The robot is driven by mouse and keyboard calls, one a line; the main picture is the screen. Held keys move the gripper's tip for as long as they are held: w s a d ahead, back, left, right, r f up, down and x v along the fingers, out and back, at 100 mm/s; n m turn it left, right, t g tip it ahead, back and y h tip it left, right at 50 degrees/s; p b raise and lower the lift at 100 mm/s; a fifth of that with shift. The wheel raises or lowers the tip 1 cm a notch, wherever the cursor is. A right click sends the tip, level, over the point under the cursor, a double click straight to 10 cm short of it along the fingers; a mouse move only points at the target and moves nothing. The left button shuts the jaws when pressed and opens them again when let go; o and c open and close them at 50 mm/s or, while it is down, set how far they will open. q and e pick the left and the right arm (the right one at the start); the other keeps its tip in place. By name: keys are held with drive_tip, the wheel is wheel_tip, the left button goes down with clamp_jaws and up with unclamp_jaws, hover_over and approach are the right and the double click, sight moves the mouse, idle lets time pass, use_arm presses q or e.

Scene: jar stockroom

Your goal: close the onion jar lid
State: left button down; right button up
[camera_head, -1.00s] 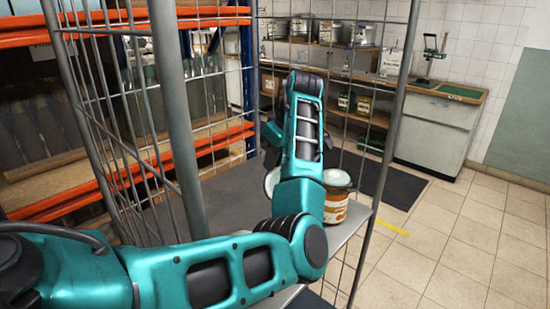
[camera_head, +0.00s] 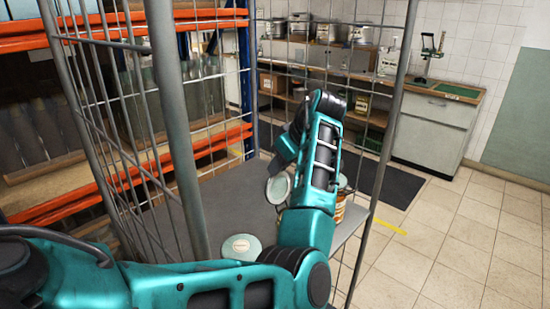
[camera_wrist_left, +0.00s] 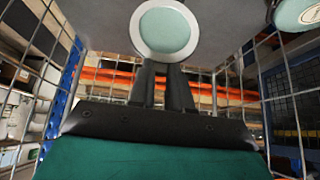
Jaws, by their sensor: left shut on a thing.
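My left gripper (camera_wrist_left: 163,75) is shut on a round lid (camera_wrist_left: 165,29) with a pale rim and a grey-green middle. In the head view this lid (camera_head: 278,188) hangs tilted above the grey shelf, just left of my forearm, and the gripper's fingers are mostly hidden. A jar (camera_head: 341,207) with an orange-brown label stands on the shelf to the right, mostly hidden behind my arm. Whether it is the onion jar I cannot read. My right gripper is not in view.
A second pale green lid (camera_head: 241,246) with a round label lies flat on the grey shelf (camera_head: 215,205). It also shows in the wrist view (camera_wrist_left: 297,12). Wire mesh sides and a thick grey post (camera_head: 172,110) enclose the shelf. An orange rack (camera_head: 110,180) stands at left.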

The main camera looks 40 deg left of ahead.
use_arm(q)
drive_tip(key=shift+s+d+f+y+b, duration=0.1)
drive_tip(key=shift+d+y+b, duration=0.1)
drive_tip(key=shift+d+y, duration=0.6)
drive_tip(key=shift+d+f+y+b, duration=0.15)
drive_tip(key=shift+d+y+b, duration=0.1)
drive_tip(key=shift+d+y, duration=0.5)
drive_tip(key=shift+s+d+f+y+b, duration=0.1)
drive_tip(key=shift+d+y+b, duration=0.1)
drive_tip(key=shift+d+y, duration=0.6)
drive_tip(key=c, duration=1)
unclamp_jaws()
drive_tip(key=shift+c, duration=0.2)
